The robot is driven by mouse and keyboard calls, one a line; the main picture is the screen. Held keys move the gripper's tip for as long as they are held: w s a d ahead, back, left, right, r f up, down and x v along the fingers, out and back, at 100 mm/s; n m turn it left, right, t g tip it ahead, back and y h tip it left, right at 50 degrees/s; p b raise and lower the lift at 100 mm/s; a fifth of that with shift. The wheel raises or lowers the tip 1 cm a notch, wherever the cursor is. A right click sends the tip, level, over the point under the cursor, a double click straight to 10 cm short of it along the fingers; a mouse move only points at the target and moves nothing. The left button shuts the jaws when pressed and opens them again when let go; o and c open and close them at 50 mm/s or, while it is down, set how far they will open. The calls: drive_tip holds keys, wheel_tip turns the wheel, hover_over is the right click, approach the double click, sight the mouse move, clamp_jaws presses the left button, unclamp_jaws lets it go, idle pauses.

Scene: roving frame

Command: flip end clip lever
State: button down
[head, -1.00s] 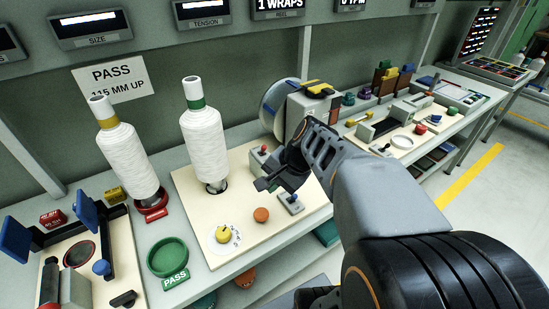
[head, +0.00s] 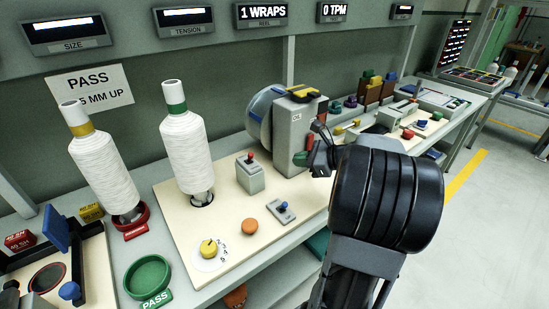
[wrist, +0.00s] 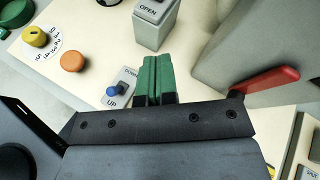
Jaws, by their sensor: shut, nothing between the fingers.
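My gripper (head: 308,157) is beside the right face of the grey reel machine (head: 290,130). Its green fingertips (wrist: 158,78) are together and empty in the wrist view. A red lever (wrist: 265,80) sticks out from the machine, right of and apart from the fingertips; it also shows as a small red bar in the head view (head: 310,141). A grey box with a red knob (head: 250,172) stands on the cream board, marked OPEN in the wrist view (wrist: 153,25). A blue-knobbed switch (head: 282,211) marked UP lies nearby. I cannot tell which is the end clip lever.
On the cream board (head: 235,250) are a yellow dial (head: 209,248), an orange button (head: 249,226) and a white spool (head: 187,150). A second spool (head: 103,170) stands left in a red ring. The aisle floor (head: 480,230) at right is clear.

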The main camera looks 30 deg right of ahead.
approach(250, 158)
wheel_tip(250, 158, down, 4)
drive_tip(key=w, duration=0.3)
drive_tip(key=shift+w+a+r+p, duration=0.3)
drive_tip(key=shift+w+a, duration=0.2)
drive_tip(key=shift+w, duration=0.05)
drive_tip(key=shift+w+a+r+p, duration=0.25)
drive_tip(key=shift+w+a+p, duration=0.05)
drive_tip(key=shift+w+a, duration=0.25)
drive_tip(key=shift+r, duration=0.15)
drive_tip(key=shift+r+p, duration=0.15)
drive_tip(key=shift+p, duration=0.5)
drive_tip(key=shift+w+g+p, duration=0.15)
drive_tip(key=shift+g+p, duration=0.15)
drive_tip(key=shift+p, duration=0.15)
